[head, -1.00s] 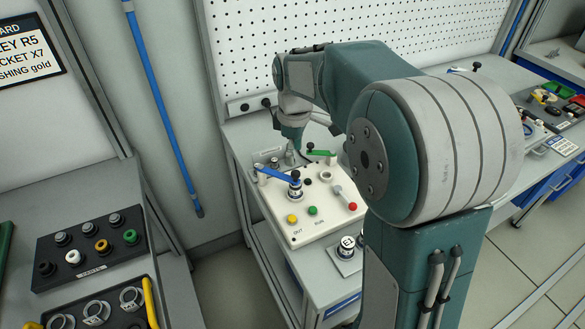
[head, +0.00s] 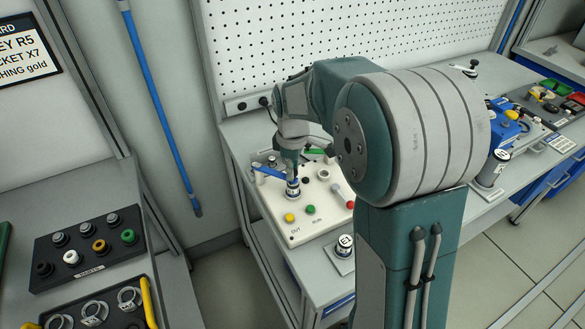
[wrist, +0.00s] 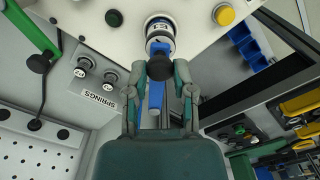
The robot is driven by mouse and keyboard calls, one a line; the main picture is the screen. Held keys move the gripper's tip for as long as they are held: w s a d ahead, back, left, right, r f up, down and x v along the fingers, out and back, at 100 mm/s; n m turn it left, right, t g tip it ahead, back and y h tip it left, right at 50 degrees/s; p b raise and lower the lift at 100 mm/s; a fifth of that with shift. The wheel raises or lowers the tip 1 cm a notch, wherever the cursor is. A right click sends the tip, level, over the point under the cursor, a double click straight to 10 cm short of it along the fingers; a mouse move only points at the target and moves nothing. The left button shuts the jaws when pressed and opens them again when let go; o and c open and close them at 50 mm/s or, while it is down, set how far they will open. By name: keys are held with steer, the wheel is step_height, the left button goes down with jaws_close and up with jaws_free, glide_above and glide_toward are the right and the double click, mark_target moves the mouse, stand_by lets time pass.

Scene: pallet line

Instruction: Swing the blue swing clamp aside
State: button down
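The blue swing clamp (head: 266,171) lies over the back left of the white fixture plate (head: 312,231) in the head view. Its far end reaches a capped cylinder with a white label (head: 293,191). In the wrist view the blue arm of the clamp (wrist: 156,96) runs between my fingers, with a black knob (wrist: 150,63) near the fingertips. My gripper (wrist: 160,73) has its fingers apart, one on each side of the blue arm. In the head view my gripper (head: 291,172) is down over the cylinder and hides the knob. Contact with the knob cannot be told.
A green clamp (head: 314,151) sits behind on the plate. Yellow (head: 289,217), green (head: 310,210) and red (head: 350,205) buttons are near its front. Another labelled cylinder (head: 344,244) stands in front. A pegboard wall (head: 350,50) rises behind.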

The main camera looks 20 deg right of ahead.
steer(key=shift+f, duration=0.1)
steer(key=shift+w+d+n, duration=0.4)
steer(key=shift+w+n, duration=0.1)
steer(key=shift+n, duration=0.25)
steer(key=shift+w+d+n, duration=0.35)
steer(key=shift+w+n, duration=0.15)
steer(key=shift+n, duration=0.25)
steer(key=w+n, duration=0.2)
steer(key=shift+w+d+n, duration=0.15)
steer(key=shift+d+n, duration=0.25)
steer(key=w+n, duration=0.3)
steer(key=shift+d, duration=0.15)
steer(key=shift+w+a+n, duration=0.15)
steer(key=shift+w+n, duration=0.55)
steer(key=shift+n, duration=0.25)
steer(key=shift+w+a+n, duration=0.15)
steer(key=shift+w+n, duration=0.5)
steer(key=shift+n, duration=0.3)
steer(key=shift+w, duration=0.1)
steer(key=shift+c, duration=2.3)
jaws_free()
steer(key=shift+w, duration=0.1)
